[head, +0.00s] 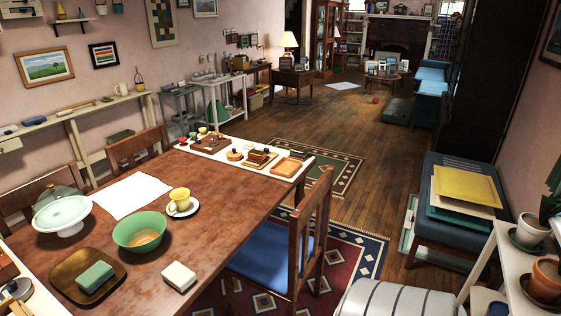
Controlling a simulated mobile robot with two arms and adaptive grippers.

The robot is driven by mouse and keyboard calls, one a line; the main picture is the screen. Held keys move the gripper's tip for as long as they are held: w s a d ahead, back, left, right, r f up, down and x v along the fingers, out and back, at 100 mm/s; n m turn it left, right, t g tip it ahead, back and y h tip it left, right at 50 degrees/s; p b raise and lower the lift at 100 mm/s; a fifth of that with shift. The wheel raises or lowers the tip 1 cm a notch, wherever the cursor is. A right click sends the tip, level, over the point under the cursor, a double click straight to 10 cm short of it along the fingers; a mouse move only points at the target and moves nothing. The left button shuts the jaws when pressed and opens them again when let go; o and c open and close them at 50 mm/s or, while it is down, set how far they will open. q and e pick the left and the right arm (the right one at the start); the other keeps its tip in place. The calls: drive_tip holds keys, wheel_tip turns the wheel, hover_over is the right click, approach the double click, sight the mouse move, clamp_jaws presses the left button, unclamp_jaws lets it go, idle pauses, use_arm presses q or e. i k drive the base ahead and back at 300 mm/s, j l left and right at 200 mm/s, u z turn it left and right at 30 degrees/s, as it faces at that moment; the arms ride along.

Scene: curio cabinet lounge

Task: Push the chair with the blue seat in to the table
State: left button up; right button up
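The chair with the blue seat (259,264) stands at the right long side of the wooden table (222,196). Its slatted wooden back (311,232) faces away from the table, a gap apart from the table's edge. Part of the blue seat shows between the table edge and the chair back; the rest of the seat may be hidden under the tabletop. The chair's legs rest on a patterned rug. Neither of my grippers is in the head view.
The table holds a green bowl (141,231), a yellow cup (180,198) and a cake stand (63,215). A striped grey rounded object (398,299) is at the bottom right. A blue bench (456,225) stands at the right. Wooden floor (400,180) is open between.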

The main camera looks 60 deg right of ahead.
sight(277, 261)
drive_tip(key=l+z, duration=0.1)
drive_tip(key=z, duration=0.4)
drive_tip(key=i+z, duration=0.1)
drive_tip(key=z, duration=0.85)
drive_tip(key=i+z, duration=0.15)
drive_tip(key=z, duration=0.3)
drive_tip(key=i+l+u, duration=0.15)
drive_tip(key=i, duration=0.3)
